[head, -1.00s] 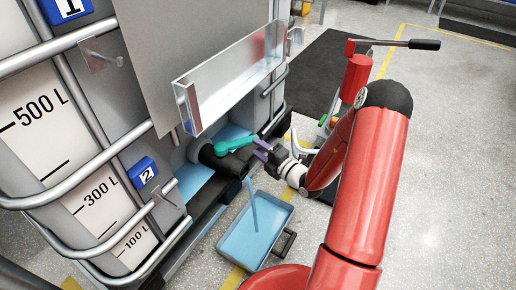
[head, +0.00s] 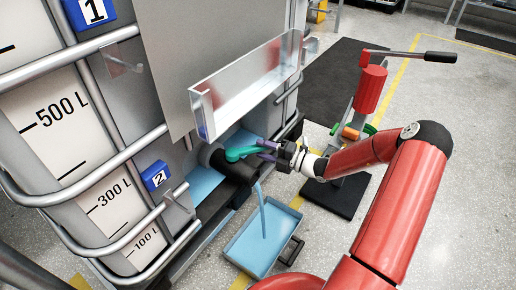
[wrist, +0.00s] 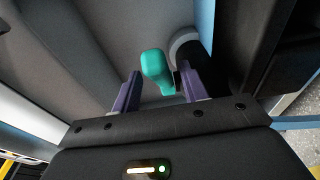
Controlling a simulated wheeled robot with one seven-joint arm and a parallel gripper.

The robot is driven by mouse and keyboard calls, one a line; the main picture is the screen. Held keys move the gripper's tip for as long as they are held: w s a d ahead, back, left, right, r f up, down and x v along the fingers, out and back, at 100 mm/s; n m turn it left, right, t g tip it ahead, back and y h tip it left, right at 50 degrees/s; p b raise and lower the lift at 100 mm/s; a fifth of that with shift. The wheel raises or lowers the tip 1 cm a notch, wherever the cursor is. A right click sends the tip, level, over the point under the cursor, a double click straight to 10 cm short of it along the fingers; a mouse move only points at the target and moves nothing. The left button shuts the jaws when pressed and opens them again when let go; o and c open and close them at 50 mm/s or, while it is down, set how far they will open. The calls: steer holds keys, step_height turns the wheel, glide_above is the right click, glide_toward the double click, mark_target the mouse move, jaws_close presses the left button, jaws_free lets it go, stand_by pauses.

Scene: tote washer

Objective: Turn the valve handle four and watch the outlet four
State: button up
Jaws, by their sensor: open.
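The teal valve handle (head: 245,152) sits on a black outlet (head: 241,172) low on the tank; I see no number four on either. A light blue stream (head: 261,200) runs from the outlet into a blue tray (head: 243,250) on the floor. My gripper (head: 266,150) is open at the right end of the handle. In the wrist view, the rounded handle end (wrist: 156,68) shows between and just beyond the two purple fingers of my gripper (wrist: 158,87). I cannot tell whether a finger touches it.
The caged tank (head: 75,120) has volume marks and blue tags 1 and 2 (head: 155,176). A red post with a lever (head: 371,90) stands behind my arm. Open floor (head: 470,150) lies at right.

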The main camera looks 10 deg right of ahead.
steer(key=shift+x, duration=1.3)
steer(key=shift+d, duration=0.1)
jaws_close()
